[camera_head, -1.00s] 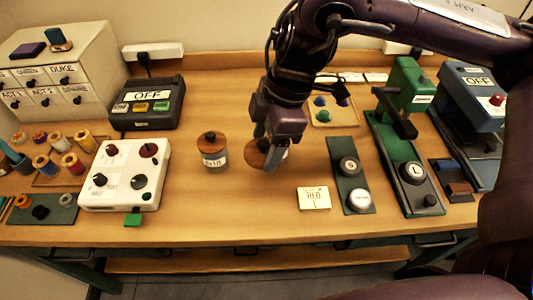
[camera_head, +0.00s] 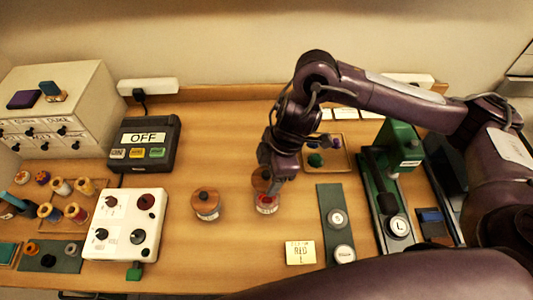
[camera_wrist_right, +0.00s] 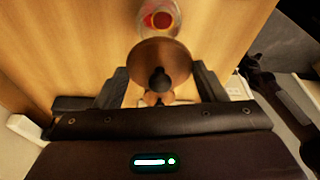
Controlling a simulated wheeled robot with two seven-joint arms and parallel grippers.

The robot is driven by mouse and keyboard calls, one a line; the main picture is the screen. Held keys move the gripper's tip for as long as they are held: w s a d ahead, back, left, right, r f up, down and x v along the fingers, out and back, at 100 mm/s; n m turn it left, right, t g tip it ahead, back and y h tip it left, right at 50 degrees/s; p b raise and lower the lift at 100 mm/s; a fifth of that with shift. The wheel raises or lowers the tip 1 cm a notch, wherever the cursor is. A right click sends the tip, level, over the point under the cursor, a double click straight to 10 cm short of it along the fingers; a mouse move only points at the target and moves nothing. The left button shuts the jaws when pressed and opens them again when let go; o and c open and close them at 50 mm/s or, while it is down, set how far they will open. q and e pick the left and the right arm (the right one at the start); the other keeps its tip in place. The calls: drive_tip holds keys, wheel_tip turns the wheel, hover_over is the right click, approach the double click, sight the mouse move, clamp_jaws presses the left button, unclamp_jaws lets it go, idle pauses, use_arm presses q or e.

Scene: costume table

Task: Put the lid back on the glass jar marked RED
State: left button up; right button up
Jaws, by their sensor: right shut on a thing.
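My right gripper (camera_head: 268,178) is shut on a round brown wooden lid (camera_head: 261,187) with a dark knob. In the right wrist view the lid (camera_wrist_right: 160,60) sits between the two fingers (camera_wrist_right: 160,88). A glass jar with red contents (camera_head: 267,206) stands on the table just below the lid. In the right wrist view the jar (camera_wrist_right: 160,18) shows beyond the lid's edge, partly covered by it. I cannot tell whether lid and jar touch. My left gripper is not in view.
A second glass jar (camera_head: 207,213) with a brown lid stands to the left. A card (camera_head: 300,253) reading RED lies in front. A white control box (camera_head: 125,225) is at left, a dark green strip with round pieces (camera_head: 331,210) at right.

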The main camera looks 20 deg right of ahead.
drive_tip(key=shift+w+d+f, duration=0.1)
drive_tip(key=shift+d+f, duration=0.05)
drive_tip(key=shift+f, duration=0.1)
drive_tip(key=shift+s+f+b, duration=0.2)
drive_tip(key=shift+f+b, duration=0.5)
drive_tip(key=shift+b, duration=0.25)
wheel_tip(320, 180, down, 2)
drive_tip(key=b, duration=0.2)
drive_tip(key=shift+w+f+b, duration=0.1)
drive_tip(key=shift+f+b, duration=0.1)
drive_tip(key=shift+b, duration=0.1)
drive_tip(key=shift+f+b, duration=0.65)
drive_tip(key=shift+f, duration=0.45)
use_arm(q)
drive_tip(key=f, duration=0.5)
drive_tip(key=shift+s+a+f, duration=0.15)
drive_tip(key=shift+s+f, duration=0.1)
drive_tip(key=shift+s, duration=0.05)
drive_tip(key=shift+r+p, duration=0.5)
drive_tip(key=shift+p, duration=0.1)
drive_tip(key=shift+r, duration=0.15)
use_arm(e)
drive_tip(key=shift+f, duration=0.15)
use_arm(q)
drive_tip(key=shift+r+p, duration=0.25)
drive_tip(key=shift+p, duration=0.1)
